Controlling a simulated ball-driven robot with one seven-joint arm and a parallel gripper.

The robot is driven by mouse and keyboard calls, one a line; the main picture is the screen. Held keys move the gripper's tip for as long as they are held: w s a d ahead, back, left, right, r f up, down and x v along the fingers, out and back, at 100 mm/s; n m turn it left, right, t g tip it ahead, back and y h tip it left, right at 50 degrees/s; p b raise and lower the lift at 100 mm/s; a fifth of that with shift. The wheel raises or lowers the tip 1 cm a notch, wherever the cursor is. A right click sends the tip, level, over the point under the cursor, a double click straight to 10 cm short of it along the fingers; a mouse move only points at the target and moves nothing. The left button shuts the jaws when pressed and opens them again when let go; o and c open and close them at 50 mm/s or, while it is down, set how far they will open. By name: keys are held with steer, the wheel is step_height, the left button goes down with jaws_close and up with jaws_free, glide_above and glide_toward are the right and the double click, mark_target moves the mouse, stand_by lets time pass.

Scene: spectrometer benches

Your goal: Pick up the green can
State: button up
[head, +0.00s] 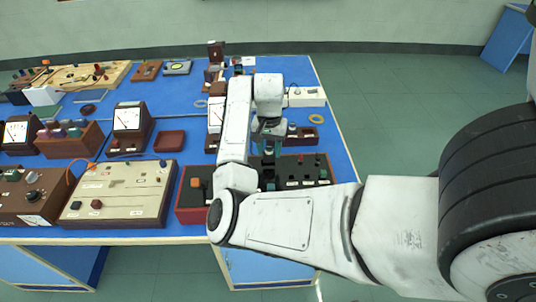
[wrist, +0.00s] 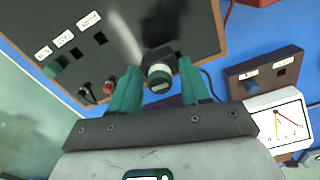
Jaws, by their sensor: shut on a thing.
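My gripper (wrist: 160,88) has two teal fingers, shut on a small dark green can (wrist: 158,73) with a pale band and a grey end face. The can sits between the fingertips in the wrist view, in front of a dark panel. In the head view my gripper (head: 269,143) points down over the dark boxes at the right part of the bench, and my arm hides part of it. The can is too small there to make out. I cannot tell whether it is clear of the surface beneath.
The dark panel (wrist: 90,25) has labels, square holes and a red knob (wrist: 108,87). A white dial meter (wrist: 281,122) is at the right in the wrist view. The blue bench (head: 175,135) holds many instruments, including a beige box (head: 120,188). Open floor (head: 400,120) lies right of it.

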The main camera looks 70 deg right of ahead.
steer(key=s+a+r+p, duration=0.5)
steer(key=s+a+r, duration=0.2)
steer(key=a+r, duration=0.3)
steer(key=shift+s+a+r, duration=0.15)
steer(key=shift+s+r, duration=0.25)
steer(key=shift+r, duration=0.5)
steer(key=shift+f, duration=0.1)
